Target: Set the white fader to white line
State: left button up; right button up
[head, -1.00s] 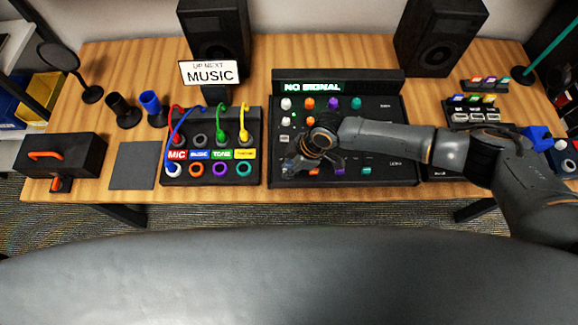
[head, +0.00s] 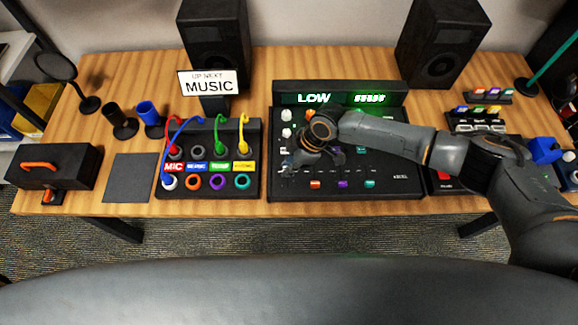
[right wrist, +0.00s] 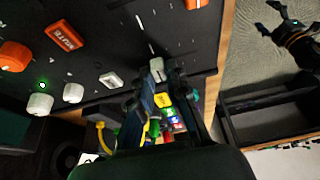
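The dark mixing console (head: 385,160) carries knobs, buttons and faders. In the right wrist view a small white fader cap (right wrist: 156,68) sits at the fingertips of my right gripper (right wrist: 161,77). The fingers stand apart, with the cap nearer the left one; firm contact cannot be told. A short bright white line (right wrist: 139,22) marks the panel above the cap. In the head view my right gripper (head: 312,160) is low over the console's left half and hides the fader. A dark, orange-banded shape (right wrist: 295,38), apparently my left gripper, shows over the floor.
The console's display (head: 340,99) reads LOW with green bars. Orange, purple and teal caps line its front edge, the orange one (head: 315,184) nearest my right gripper. A patch box (head: 207,165) with coloured cables stands to the left. Speakers stand behind.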

jog(key=o, duration=0.4)
jog(key=shift+c, duration=0.2)
jog(key=v, duration=1.2)
